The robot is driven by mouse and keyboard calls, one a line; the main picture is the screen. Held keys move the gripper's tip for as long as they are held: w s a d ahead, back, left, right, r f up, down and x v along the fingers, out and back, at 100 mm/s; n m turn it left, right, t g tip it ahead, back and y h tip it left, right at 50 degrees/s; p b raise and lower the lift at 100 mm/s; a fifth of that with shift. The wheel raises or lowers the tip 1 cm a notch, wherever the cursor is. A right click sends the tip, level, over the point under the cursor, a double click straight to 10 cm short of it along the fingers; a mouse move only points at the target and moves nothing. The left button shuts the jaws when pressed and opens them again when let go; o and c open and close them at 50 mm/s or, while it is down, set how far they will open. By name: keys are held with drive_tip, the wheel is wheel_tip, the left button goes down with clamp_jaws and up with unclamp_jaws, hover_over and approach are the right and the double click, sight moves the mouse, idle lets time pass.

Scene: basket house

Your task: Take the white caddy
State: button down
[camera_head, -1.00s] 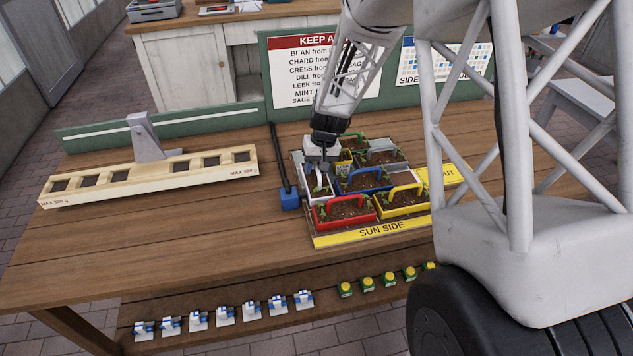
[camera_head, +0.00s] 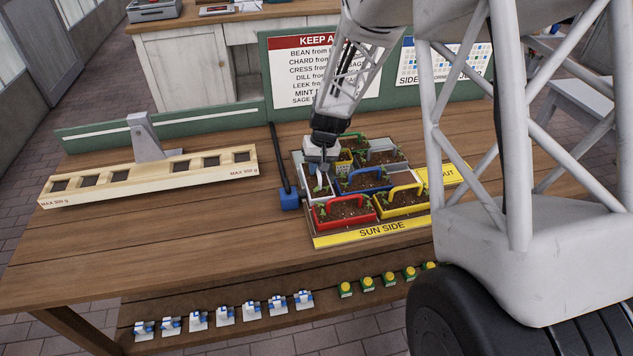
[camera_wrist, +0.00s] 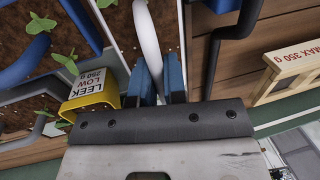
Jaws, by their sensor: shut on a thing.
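In the wrist view my gripper's blue fingers (camera_wrist: 160,82) are shut on the caddy's white handle (camera_wrist: 147,35). In the head view the caddy still appears to sit level in the tray.
Beside it are a blue caddy (camera_head: 364,180), a red caddy (camera_head: 342,211), and a yellow caddy (camera_head: 404,200). A yellow label holder reading LEEK (camera_wrist: 90,92) is close to my fingers. A blue-ended black rod (camera_head: 289,199) lies left of the tray. A wooden rack (camera_head: 150,178) stands farther left.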

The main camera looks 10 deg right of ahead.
drive_tip(key=shift+r, duration=0.1)
drive_tip(key=shift+r, duration=4.95)
drive_tip(key=shift+w, duration=0.1)
